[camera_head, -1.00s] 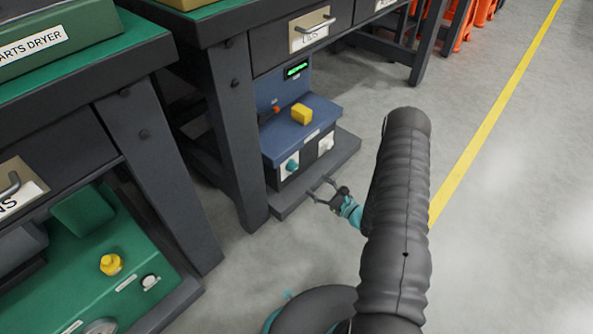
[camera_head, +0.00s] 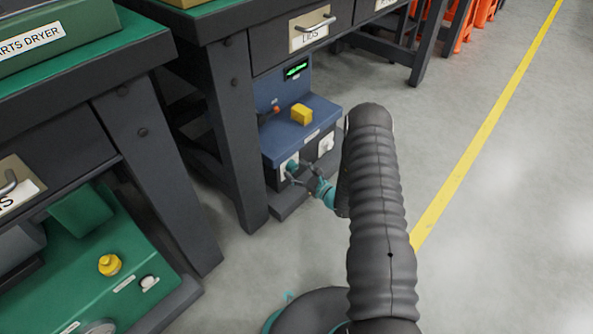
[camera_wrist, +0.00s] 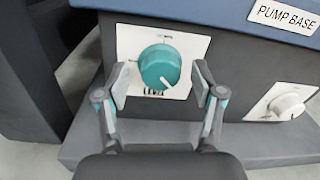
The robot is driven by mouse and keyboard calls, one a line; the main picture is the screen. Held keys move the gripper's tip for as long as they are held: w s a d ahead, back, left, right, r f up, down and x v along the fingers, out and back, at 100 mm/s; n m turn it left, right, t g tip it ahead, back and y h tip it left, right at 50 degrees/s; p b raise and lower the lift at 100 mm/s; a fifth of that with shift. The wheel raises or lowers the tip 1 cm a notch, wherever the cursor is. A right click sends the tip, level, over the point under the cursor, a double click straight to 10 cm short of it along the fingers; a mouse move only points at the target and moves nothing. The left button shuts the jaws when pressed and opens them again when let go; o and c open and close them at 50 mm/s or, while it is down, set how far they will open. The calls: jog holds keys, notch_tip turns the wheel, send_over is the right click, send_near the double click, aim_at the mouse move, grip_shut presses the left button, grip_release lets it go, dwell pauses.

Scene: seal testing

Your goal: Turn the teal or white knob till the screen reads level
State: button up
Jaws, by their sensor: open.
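The teal knob (camera_wrist: 160,67) is on a white plate on the front of the blue and dark machine, and it also shows in the head view (camera_head: 291,166). Its white pointer mark points to the lower right. The white knob (camera_wrist: 286,107) is to its right, also in the head view (camera_head: 326,144). My gripper (camera_wrist: 160,82) is open, one finger on each side of the teal knob; I cannot tell whether they touch it. In the head view my gripper (camera_head: 299,174) is at the machine's front. The screen (camera_head: 296,68) shows green marks too small to read.
The machine (camera_head: 290,130) carries a yellow block (camera_head: 301,114) on top and stands on a dark base under a bench. A dark bench leg (camera_head: 236,140) is close on the left. The floor (camera_head: 490,220) on the right is clear, with a yellow line.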

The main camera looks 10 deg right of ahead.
jog(key=c, duration=1.1)
jog(key=shift+c, duration=0.2)
jog(key=m, duration=0.4)
jog(key=shift+b, duration=0.4)
jog(key=m, duration=0.3)
jog(key=shift+m, duration=0.3)
jog(key=m, duration=0.4)
jog(key=shift+d+g, duration=0.1)
jog(key=shift+g, duration=0.3)
jog(key=shift+w+m, duration=0.1)
jog(key=shift+m, duration=1.7)
